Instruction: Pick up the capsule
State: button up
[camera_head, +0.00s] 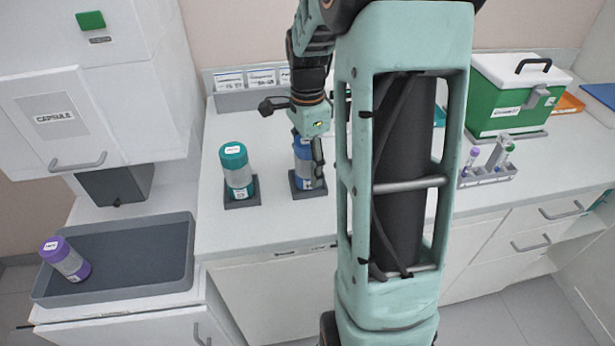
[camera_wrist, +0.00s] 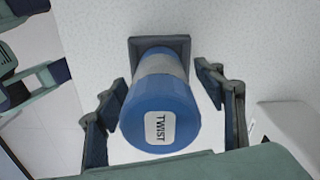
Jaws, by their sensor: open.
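A blue-lidded capsule (camera_head: 303,165) stands upright on a dark square base on the white counter, partly hidden by my gripper (camera_head: 312,140) in the head view. In the wrist view the blue capsule (camera_wrist: 160,110) shows a label reading TWIST on its lid. The open fingers of my gripper (camera_wrist: 165,105) are on either side of it, with gaps visible. A teal-lidded capsule (camera_head: 237,170) stands upright on its own dark base to the left. A purple-lidded capsule (camera_head: 66,258) lies tilted in the grey tray (camera_head: 125,293) at lower left.
A cabinet labelled CAPSULE (camera_head: 60,118) stands at the left above a dark chute (camera_head: 115,185). A green and white box (camera_head: 512,95) and a small tube rack (camera_head: 488,174) stand on the right counter. My arm's column blocks the middle.

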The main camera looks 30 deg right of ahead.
jog(key=c, duration=1.5)
jog(key=shift+r, duration=0.15)
